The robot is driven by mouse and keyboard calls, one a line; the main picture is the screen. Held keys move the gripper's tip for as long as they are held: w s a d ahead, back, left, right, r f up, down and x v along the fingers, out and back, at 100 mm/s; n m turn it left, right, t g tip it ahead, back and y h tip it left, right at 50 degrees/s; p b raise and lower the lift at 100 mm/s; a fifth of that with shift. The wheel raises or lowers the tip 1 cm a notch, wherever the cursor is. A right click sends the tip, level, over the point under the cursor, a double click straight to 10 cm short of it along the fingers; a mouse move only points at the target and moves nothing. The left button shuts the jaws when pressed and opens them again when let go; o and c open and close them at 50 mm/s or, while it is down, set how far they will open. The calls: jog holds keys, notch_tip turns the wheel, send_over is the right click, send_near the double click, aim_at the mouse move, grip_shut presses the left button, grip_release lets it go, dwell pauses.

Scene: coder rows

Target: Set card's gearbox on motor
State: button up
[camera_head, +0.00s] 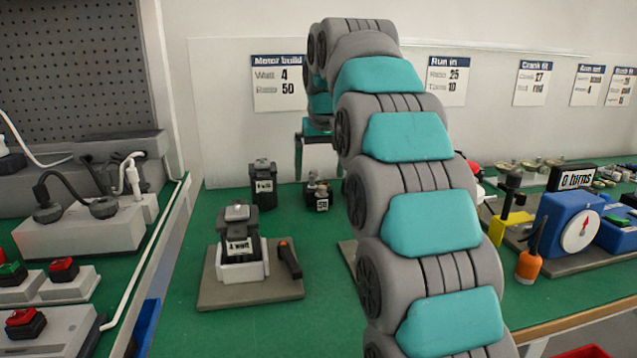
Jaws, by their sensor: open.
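The card headed Motor build (279,84) hangs on the back wall and reads Watt 4, Ratio 50. A dark motor (239,246) labelled 4 watt stands upright in a white holder (242,270) on a grey base plate (215,293), with a grey top piece. A small dark block (318,198) with a white label stands behind on the green bench; it may be a gearbox, but its label is too small to read. My gripper (319,172) is open above this block, one finger on each side, with nothing visible between them. My arm may hide other parts.
A taller dark unit (263,186) with a white label stands left of the small block. A black lever with an orange tip (288,260) is beside the holder. Green bench is clear in front.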

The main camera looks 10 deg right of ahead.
jog(key=shift+p+v, duration=0.35)
jog(key=shift+v, duration=2.85)
